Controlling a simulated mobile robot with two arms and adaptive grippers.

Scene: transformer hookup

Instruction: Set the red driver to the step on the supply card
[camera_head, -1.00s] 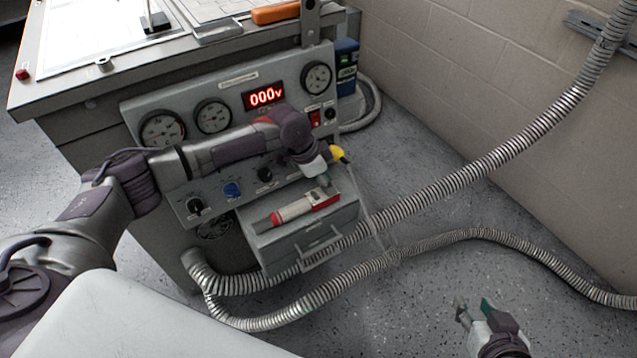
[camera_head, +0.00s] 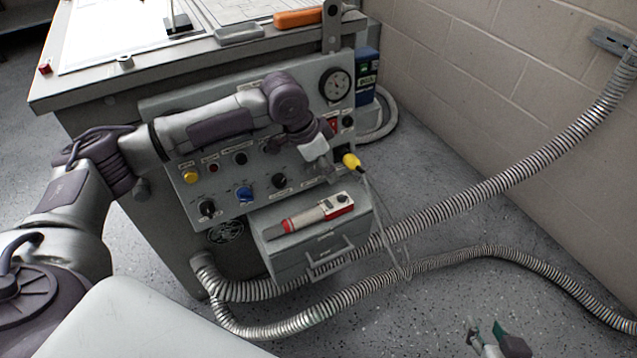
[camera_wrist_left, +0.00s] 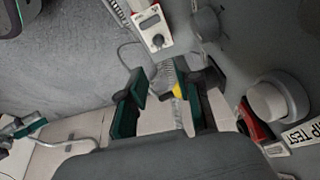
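The red driver (camera_head: 310,214), a grey and red tool with a small dark dial at one end, lies on top of the drawer box (camera_head: 285,242). Its dial end also shows at the top of the left wrist view (camera_wrist_left: 150,25), with a small display beside the knob. My left gripper (camera_head: 322,168) is in front of the panel, above the driver's dial end and apart from it. The left wrist view shows its fingers spread (camera_wrist_left: 160,90) with nothing gripped. My right gripper (camera_head: 488,334) is open and empty at the bottom right. I cannot make out the supply card.
The grey panel (camera_head: 225,178) has knobs, buttons and a gauge (camera_head: 335,84); my left arm hides its upper middle. A yellow plug (camera_head: 351,161) with a hanging cord is close beside my left gripper. Ribbed conduits (camera_head: 480,192) cross the floor. An orange handle (camera_head: 298,17) lies on the bench.

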